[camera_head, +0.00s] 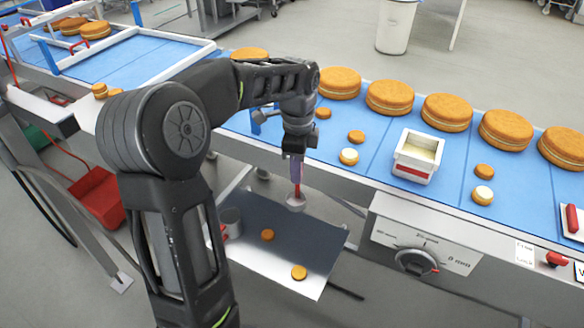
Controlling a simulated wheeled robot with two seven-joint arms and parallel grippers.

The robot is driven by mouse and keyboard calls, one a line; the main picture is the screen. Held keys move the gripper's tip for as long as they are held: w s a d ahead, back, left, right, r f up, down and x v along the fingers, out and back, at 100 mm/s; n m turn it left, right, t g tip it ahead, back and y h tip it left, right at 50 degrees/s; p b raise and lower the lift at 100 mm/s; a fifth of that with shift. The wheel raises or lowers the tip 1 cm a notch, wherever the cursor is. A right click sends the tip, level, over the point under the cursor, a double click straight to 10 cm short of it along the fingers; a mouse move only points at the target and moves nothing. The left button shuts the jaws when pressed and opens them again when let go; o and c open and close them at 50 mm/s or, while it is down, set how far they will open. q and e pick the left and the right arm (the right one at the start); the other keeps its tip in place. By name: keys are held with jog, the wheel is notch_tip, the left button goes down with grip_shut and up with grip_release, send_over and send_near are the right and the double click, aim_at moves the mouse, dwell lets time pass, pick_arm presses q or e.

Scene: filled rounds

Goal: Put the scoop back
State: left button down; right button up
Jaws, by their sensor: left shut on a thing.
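My left gripper (293,157) is shut on the scoop (296,201), which hangs below it. The scoop has a red handle and a pale round bowl end, held over the back part of the metal tray (262,262). A grey metal cup (231,221) stands at the left of this tray, partly hidden behind my arm. A white box (405,168) with a red label and pale filling stands on the blue belt (345,127), to the right of the gripper. My right gripper is not in view.
Large orange-brown rounds (447,112) line the belt's far side. Small rounds (357,137) lie nearer, some with pale tops. Two small rounds (299,272) lie on the metal tray. A dial (414,262) is on the conveyor's front. A red bin (97,198) is at the left.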

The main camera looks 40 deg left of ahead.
pick_arm(q)
jog(key=shift+d+f+n, duration=0.3)
jog(key=shift+d+n, duration=0.2)
jog(key=shift+n, duration=0.7)
jog(key=w+d+f+n+b, duration=0.2)
jog(key=d+f+n, duration=0.2)
jog(key=d, duration=0.5)
jog(key=w+d+f+n+b, duration=0.2)
jog(key=d+f+n, duration=0.3)
jog(key=d, duration=0.4)
jog(key=shift+w+d+f+n, duration=0.3)
jog(key=shift+w+n, duration=0.1)
jog(key=shift+w, duration=0.2)
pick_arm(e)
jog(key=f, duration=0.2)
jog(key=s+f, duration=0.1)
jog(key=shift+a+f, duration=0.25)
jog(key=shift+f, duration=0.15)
pick_arm(q)
jog(key=shift+d, duration=0.1)
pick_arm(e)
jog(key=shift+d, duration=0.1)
